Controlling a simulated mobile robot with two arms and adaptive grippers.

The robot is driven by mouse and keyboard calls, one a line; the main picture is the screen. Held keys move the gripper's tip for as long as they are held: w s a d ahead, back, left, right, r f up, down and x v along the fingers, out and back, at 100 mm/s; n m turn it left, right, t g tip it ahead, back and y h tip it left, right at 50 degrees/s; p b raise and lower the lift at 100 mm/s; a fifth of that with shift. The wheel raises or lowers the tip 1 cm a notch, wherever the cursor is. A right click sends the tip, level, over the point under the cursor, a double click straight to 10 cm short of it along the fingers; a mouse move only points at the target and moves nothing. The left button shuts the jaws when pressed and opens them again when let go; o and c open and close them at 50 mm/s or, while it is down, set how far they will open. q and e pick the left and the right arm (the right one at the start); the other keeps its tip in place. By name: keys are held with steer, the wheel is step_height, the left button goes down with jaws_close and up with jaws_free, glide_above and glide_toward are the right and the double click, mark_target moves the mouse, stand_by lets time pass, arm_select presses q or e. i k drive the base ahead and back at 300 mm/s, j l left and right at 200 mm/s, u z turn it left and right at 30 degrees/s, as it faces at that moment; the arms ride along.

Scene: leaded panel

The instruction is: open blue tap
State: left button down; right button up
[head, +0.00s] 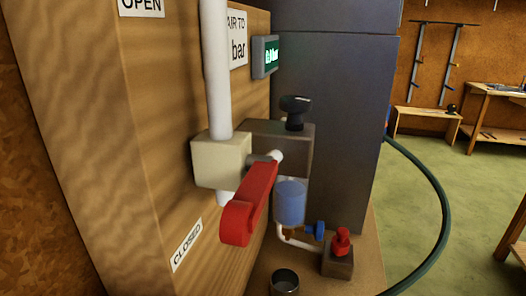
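The blue tap (319,229) is small and sits low on the panel, at the end of a short white pipe (299,240) below a clear bowl holding blue liquid (290,202). Whether the tap is open or shut cannot be told at this size. Neither of my grippers shows in the head view.
A red lever (250,203) on a cream valve block (220,161) juts out in front of the bowl. A black knob (295,111) tops the dark block (290,147). A red-topped block (341,254) and a metal cup (285,281) stand below. A green hose (441,205) curves at right.

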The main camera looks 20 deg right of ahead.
mark_target(317, 229)
steer(key=k+l+z, duration=0.1)
steer(key=l, duration=0.25)
steer(key=k+l, duration=0.35)
steer(key=k+l+z, duration=0.15)
steer(key=l, duration=0.2)
